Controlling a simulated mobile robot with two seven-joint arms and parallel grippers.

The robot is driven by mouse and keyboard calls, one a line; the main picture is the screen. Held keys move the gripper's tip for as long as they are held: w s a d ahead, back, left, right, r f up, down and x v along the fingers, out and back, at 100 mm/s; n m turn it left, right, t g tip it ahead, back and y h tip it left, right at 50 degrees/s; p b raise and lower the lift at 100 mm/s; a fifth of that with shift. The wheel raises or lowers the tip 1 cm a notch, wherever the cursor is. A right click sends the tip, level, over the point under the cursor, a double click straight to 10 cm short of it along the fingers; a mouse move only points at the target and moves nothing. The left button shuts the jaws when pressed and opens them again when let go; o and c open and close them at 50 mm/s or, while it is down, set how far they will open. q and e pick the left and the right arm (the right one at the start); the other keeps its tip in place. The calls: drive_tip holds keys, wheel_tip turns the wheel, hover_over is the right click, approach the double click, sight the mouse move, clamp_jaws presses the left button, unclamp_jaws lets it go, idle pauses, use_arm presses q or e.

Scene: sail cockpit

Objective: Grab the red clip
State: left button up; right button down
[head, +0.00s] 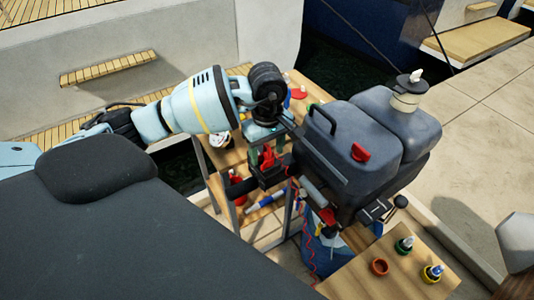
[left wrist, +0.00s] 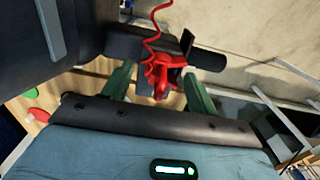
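The red clip (left wrist: 164,74) is in the left wrist view, on a dark fitting, with a coiled red cord running up from it. In the head view the clip (head: 267,157) shows just below my left gripper (head: 264,146), beside the grey outboard motor (head: 362,150). My left gripper (left wrist: 158,86) is open. Its two green fingers stand on either side of the clip, with a visible gap on each side. The clip's far side is hidden.
A wooden shelf stand (head: 226,157) holding several small items stands under my left arm. A wooden board (head: 385,276) with small coloured bottles is at lower right. A red coiled cord (head: 308,240) hangs below the motor. Open pale floor (head: 480,150) lies at right.

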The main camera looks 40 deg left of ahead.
sight(266, 146)
use_arm(q)
drive_tip(key=c, duration=1)
use_arm(e)
drive_tip(key=shift+w+r, duration=0.1)
drive_tip(key=shift+w, duration=0.05)
use_arm(q)
drive_tip(key=shift+o, duration=0.2)
drive_tip(key=shift+r, duration=0.15)
drive_tip(key=shift+r, duration=0.6)
drive_tip(key=shift+s+r, duration=0.2)
drive_tip(key=shift+r, duration=0.85)
drive_tip(key=s+d+r+b, duration=0.1)
drive_tip(key=s+d, duration=0.2)
drive_tip(key=s, duration=1.2)
drive_tip(key=shift+s+r, duration=0.2)
use_arm(e)
drive_tip(key=shift+s+a+f, duration=0.1)
drive_tip(key=shift+s+f, duration=0.15)
drive_tip(key=shift+f, duration=0.25)
drive_tip(key=shift+s+f, duration=0.2)
drive_tip(key=shift+f, duration=0.25)
